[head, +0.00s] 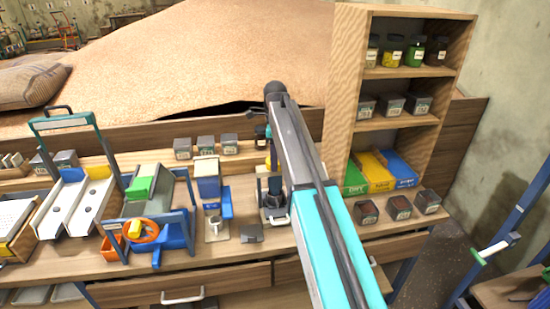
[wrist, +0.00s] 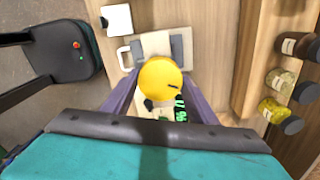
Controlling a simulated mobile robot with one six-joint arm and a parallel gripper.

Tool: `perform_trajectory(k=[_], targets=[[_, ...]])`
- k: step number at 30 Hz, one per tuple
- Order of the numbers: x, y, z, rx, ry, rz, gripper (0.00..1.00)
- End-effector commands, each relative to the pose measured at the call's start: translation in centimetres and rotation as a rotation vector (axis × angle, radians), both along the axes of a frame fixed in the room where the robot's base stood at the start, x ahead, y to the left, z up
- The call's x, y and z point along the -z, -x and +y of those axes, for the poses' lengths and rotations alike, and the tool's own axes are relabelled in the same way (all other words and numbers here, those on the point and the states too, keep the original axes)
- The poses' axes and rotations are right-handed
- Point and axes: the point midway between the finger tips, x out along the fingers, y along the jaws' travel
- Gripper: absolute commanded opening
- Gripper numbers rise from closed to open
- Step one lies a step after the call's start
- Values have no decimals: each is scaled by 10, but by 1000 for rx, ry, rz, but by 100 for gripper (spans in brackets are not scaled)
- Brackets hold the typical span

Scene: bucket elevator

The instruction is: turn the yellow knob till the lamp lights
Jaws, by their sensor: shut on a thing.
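The yellow knob (wrist: 160,78) is large and round in the middle of the wrist view, with a small dark mark on its right side. My gripper (wrist: 158,92) has a dark finger on either side of it and is shut on it. I cannot make out a lit lamp in either view.
A blue and white machine (head: 207,180) and a blue frame with an orange wheel (head: 143,231) stand left of the device. A wooden shelf (head: 342,90) with jars rises on the right. Grain lies heaped behind.

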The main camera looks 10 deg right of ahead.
Motion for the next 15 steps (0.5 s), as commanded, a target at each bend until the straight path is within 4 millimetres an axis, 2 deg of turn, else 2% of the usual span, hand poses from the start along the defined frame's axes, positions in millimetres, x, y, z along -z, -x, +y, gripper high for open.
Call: perform_trajectory(k=[15], targets=[[-1, 0, 0, 429, 2, -2, 30]])
